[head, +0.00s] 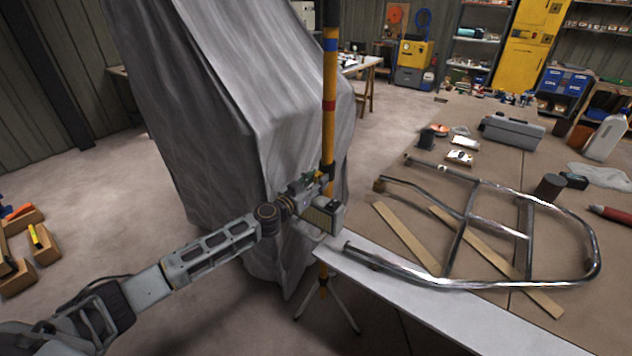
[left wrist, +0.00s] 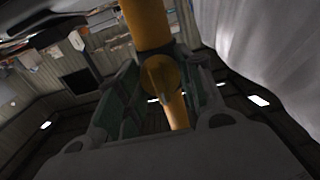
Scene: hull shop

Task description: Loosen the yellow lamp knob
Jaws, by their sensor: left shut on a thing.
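In the left wrist view the pole (left wrist: 147,22) runs down between the fingers of my gripper (left wrist: 165,82). The yellow knob (left wrist: 160,74) sits between these fingers, which are shut on it. In the head view the gripper mostly hides the knob. My right gripper is not in view.
A grey sheet (head: 225,110) drapes a tall form just behind and left of the pole. A workbench (head: 400,300) stands close on the right, bearing a bent metal tube frame (head: 470,215), wooden strips (head: 405,238) and a grey toolbox (head: 513,131).

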